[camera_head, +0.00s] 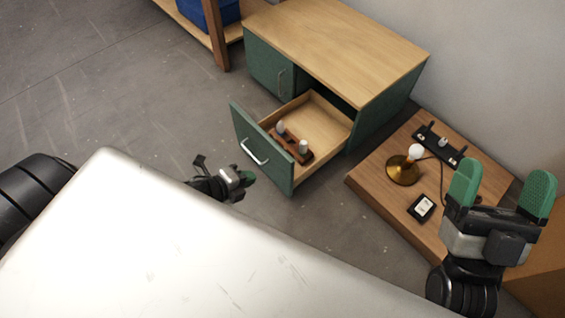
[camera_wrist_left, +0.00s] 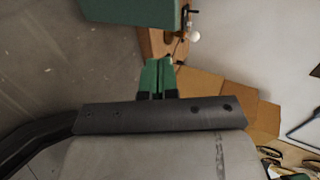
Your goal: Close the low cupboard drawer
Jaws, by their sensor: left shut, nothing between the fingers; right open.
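The low cupboard (camera_head: 340,45) has a wooden top and green fronts. Its drawer (camera_head: 318,120) is pulled out, with a green front (camera_head: 262,150) and a silver handle (camera_head: 254,152). A brown wooden holder with two pale bulbs (camera_head: 292,142) lies inside the drawer. My left gripper (camera_head: 248,178) is shut and empty, just in front of the drawer front and below the handle in the head view. In the left wrist view its green fingers (camera_wrist_left: 157,78) are together, apart from a green panel at the top. My right gripper (camera_head: 502,192) is open and empty over the low wooden table.
The low wooden table (camera_head: 368,187) right of the cupboard carries a brass lamp (camera_head: 404,167) with a bulb, a black strip (camera_head: 442,143) and a small black box (camera_head: 422,207). A blue bin (camera_head: 208,12) stands on a shelf at the back left. Grey floor left of the drawer is clear.

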